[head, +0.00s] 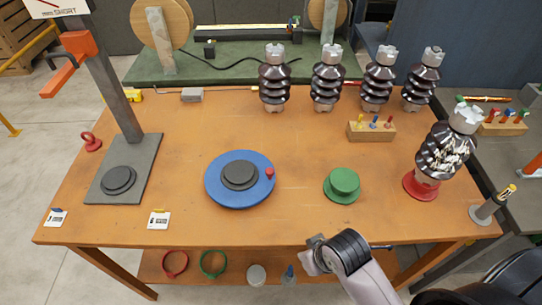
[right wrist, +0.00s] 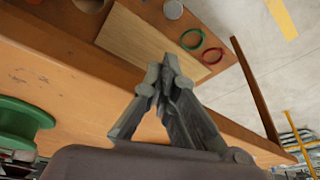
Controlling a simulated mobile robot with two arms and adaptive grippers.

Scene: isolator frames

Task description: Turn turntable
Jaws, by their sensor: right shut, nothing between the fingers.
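The turntable is a round blue disc (head: 218,192) with a dark grey raised centre (head: 240,175) and a small red knob (head: 270,173) on its right rim. It lies flat near the middle of the orange table (head: 300,205), with nothing on it. My right gripper (head: 316,243) is at the table's front edge, right of and nearer than the turntable, apart from it. In the right wrist view its fingers (right wrist: 168,72) are closed together and empty, beside the table edge. The turntable is not seen in that view. My left gripper is not in view.
A green spool-like stand (head: 342,182) is right of the turntable. A dark insulator (head: 444,152) stands on a red base at right; several more line the back. A grey press stand (head: 118,190) is at left. Rings (head: 213,264) lie on the lower shelf. Table around the turntable is clear.

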